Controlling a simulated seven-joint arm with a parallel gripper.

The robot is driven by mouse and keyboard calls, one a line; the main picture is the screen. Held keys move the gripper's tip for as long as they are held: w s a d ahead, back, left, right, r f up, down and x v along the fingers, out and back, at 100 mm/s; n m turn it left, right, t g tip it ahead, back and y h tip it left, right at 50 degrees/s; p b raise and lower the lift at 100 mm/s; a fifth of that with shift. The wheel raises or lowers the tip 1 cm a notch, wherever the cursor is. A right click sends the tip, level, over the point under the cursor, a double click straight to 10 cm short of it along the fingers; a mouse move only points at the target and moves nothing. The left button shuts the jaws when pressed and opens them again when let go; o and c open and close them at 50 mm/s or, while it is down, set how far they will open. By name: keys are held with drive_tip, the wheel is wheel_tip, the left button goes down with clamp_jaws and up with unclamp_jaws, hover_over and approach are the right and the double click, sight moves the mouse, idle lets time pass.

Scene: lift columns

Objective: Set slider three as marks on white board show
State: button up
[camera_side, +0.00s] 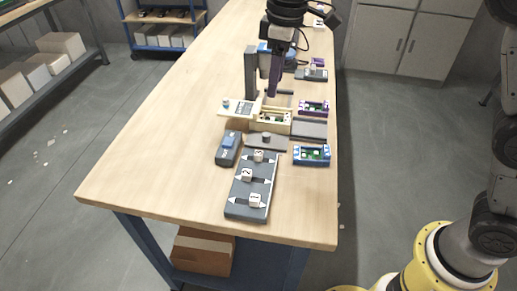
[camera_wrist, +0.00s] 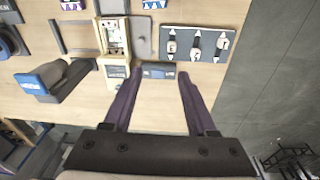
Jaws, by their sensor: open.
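A dark grey slider panel (camera_side: 236,208) lies near the front of the bench, with white numbered knobs on tracks ending in white arrows. Knob three (camera_side: 258,156) is on the far track, near its middle. Knob two (camera_side: 246,175) sits left of centre, and knob one (camera_side: 254,200) right of centre. The panel also shows in the wrist view (camera_wrist: 210,56), upper right; its numbers are hard to read there. A cream-white board (camera_side: 232,109) carries a dark marked patch, too small to read. My gripper (camera_wrist: 160,73) is open and empty, above the bench behind the panel.
A cream open box (camera_side: 272,127) stands beside the white board. A grey-blue block (camera_side: 228,148) lies left of the panel, a grey block with a knob (camera_side: 266,143) behind it, and a blue tray (camera_side: 311,155) to the right.

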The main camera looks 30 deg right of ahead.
drive_tip(key=g, duration=0.1)
hover_over(259, 153)
wheel_tip(259, 153, down, 6)
drive_tip(key=shift+n, duration=0.4)
wheel_tip(259, 153, down, 14)
drive_tip(key=shift+w+r, duration=0.1)
drive_tip(key=shift+c, duration=0.3)
clamp_jaws()
idle(0.9)
